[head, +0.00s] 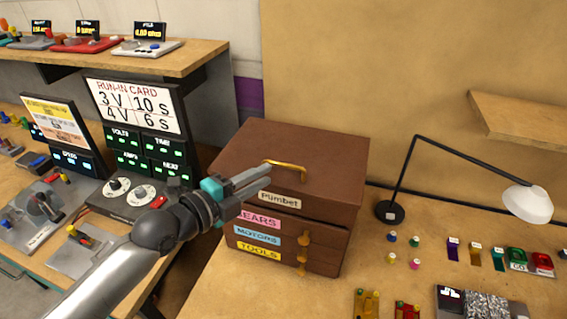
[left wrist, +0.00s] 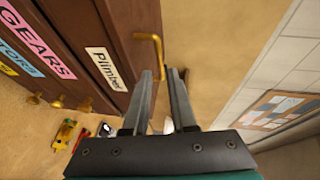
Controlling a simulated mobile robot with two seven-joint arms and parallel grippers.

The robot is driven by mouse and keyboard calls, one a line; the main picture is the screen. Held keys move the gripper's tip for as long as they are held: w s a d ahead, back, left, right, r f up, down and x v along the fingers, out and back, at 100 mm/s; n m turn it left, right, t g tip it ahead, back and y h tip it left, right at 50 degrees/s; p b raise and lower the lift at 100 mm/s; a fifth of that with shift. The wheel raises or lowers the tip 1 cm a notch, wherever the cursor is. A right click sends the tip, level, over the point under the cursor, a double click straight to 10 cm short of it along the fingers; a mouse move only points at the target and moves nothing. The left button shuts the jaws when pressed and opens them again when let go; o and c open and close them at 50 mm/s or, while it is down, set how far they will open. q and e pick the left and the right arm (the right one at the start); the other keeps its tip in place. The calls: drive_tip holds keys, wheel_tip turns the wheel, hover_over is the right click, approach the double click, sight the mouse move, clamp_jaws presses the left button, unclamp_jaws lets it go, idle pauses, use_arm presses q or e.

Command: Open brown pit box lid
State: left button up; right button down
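The brown pit box (head: 350,235) stands on the wooden bench in the middle of the head view. Its lid (head: 290,145) appears down and carries a brass handle (head: 288,164) on top. The handle also shows in the left wrist view (left wrist: 153,42). My left gripper (head: 268,173) reaches in from the left over the front left of the lid, close to the handle. In the left wrist view its fingers (left wrist: 163,76) are a little apart, with the handle's lower end near the tips. I cannot tell whether they touch it. My right gripper is not in view.
Labelled drawers (head: 258,237) with brass knobs sit below the lid. A black lamp (head: 390,212) stands right of the box, with several small coloured parts on the bench. A run-in card display (head: 137,105) is at left. A wall shelf (head: 520,120) is at upper right.

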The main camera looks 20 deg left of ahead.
sight(282, 166)
use_arm(q)
drive_tip(key=x, duration=0.7)
drive_tip(key=shift+w+d+p, duration=0.1)
drive_tip(key=shift+w+p, duration=0.05)
drive_tip(key=shift+p, duration=0.15)
clamp_jaws()
idle(1.2)
